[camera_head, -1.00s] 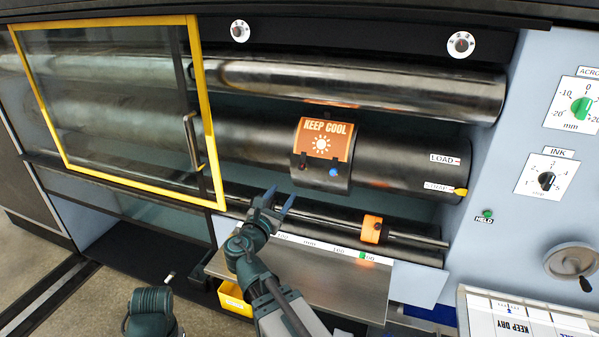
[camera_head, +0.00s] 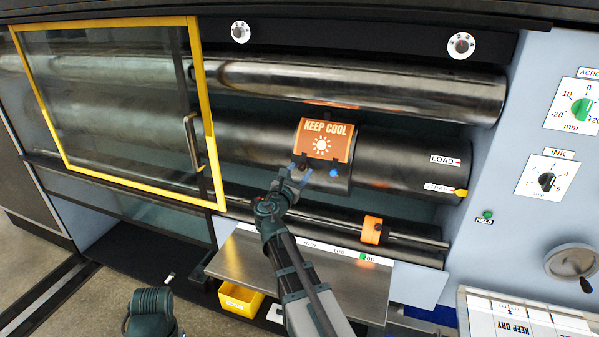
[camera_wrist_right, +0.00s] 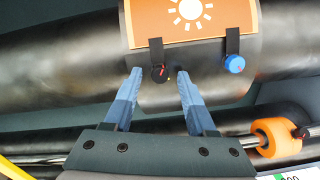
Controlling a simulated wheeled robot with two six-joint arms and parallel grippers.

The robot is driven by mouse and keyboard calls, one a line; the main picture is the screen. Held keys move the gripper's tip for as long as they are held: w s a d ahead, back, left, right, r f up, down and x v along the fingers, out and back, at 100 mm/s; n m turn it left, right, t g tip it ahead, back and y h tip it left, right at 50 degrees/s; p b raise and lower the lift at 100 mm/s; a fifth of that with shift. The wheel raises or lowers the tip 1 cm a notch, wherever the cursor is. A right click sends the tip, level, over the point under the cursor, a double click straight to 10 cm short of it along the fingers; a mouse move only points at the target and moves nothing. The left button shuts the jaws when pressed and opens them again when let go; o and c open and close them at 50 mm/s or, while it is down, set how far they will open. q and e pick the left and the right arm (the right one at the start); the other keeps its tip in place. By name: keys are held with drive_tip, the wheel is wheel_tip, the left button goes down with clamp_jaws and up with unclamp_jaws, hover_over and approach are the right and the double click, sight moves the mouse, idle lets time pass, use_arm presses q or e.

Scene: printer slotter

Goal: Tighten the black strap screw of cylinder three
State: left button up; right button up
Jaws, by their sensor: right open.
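The cylinder (camera_head: 405,168) is large and dark and carries an orange "KEEP COOL" plate (camera_head: 323,140). Two black straps hang from the plate's lower edge. The left strap ends in a black screw (camera_wrist_right: 159,73) with a small red mark, and the right one in a blue screw (camera_head: 334,173). The blue screw also shows in the right wrist view (camera_wrist_right: 234,64). My right gripper (camera_head: 298,171) is open, its blue fingers (camera_wrist_right: 161,85) on either side of the black screw; I cannot tell whether they touch it. In the head view the gripper hides the black screw.
An orange collar (camera_head: 372,230) sits on the thin rod below, right of my arm. A metal shelf (camera_head: 260,262) lies beneath. A yellow-framed glass door (camera_head: 120,110) is at left. A yellow bin (camera_head: 240,298) is under the shelf.

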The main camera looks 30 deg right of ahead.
drive_tip(key=shift+w+d, duration=0.2)
clamp_jaws()
idle(0.3)
